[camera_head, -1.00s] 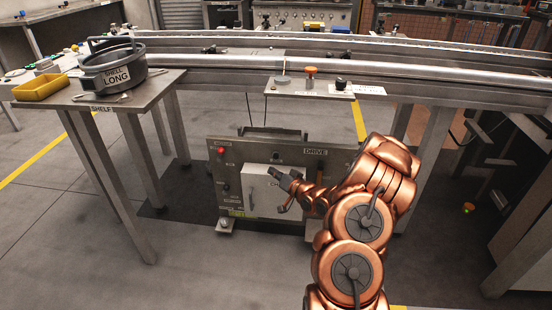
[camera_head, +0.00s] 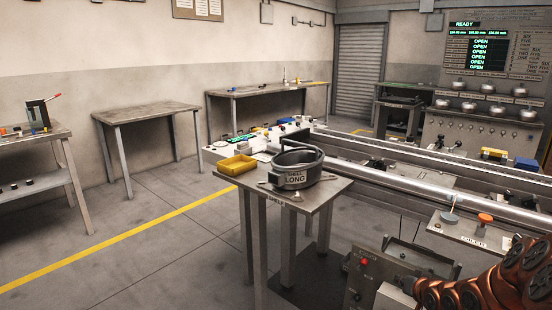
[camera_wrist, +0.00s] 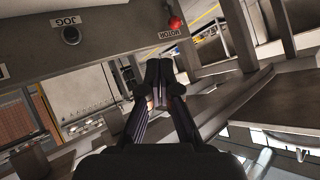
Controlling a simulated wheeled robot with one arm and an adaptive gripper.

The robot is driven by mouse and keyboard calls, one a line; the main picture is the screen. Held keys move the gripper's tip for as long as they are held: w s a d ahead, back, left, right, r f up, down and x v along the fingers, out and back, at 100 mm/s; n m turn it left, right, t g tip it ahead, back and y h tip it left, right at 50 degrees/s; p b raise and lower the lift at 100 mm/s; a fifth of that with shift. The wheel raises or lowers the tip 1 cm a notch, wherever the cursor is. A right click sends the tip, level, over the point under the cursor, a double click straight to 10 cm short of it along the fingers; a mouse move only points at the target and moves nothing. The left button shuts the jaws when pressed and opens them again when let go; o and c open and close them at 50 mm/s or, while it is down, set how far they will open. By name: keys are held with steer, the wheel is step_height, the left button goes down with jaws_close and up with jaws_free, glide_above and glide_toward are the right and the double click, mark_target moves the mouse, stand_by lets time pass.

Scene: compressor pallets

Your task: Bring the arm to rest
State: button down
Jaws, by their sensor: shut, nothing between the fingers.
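My copper arm (camera_head: 500,284) shows at the lower right of the head view, in front of the drive unit. My gripper (camera_wrist: 158,72) is in the middle of the wrist view, its dark fingers together with nothing between them. A grey panel (camera_wrist: 120,38) with a JOG button and a red MOTOR lamp lies beyond the fingertips. In the head view most of the gripper is cut off or hidden near the drive unit (camera_head: 362,280), so I cannot tell whether it touches anything.
A shelf table (camera_head: 338,184) holds a round grey "SHELL LONG" container (camera_head: 294,178) and a yellow tray (camera_head: 237,165). A long rail (camera_head: 420,186) runs to the right. An empty table (camera_head: 146,111) stands at the back left. The floor (camera_head: 160,250) on the left is clear.

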steer(key=s+a+r+n+g+p, duration=0.1)
steer(key=s+a+r+g+p, duration=0.35)
steer(key=r, duration=0.65)
steer(key=s+a+r+n+g+p, duration=0.1)
steer(key=s+a+r+g+p, duration=0.2)
steer(key=s, duration=1)
steer(key=s+a+r+g+p, duration=0.2)
steer(key=s+a+r+p, duration=0.5)
steer(key=s+r+p, duration=0.4)
steer(key=s+a+r+n+g+p, duration=0.1)
steer(key=s+a+r+g+p, duration=0.2)
steer(key=s+r, duration=1.2)
steer(key=s+a+p, duration=0.2)
steer(key=p, duration=0.2)
steer(key=shift+a+r+n+g+h, duration=0.15)
steer(key=shift+a+n+g+h, duration=0.15)
steer(key=shift+g+h, duration=0.1)
steer(key=shift+w, duration=0.1)
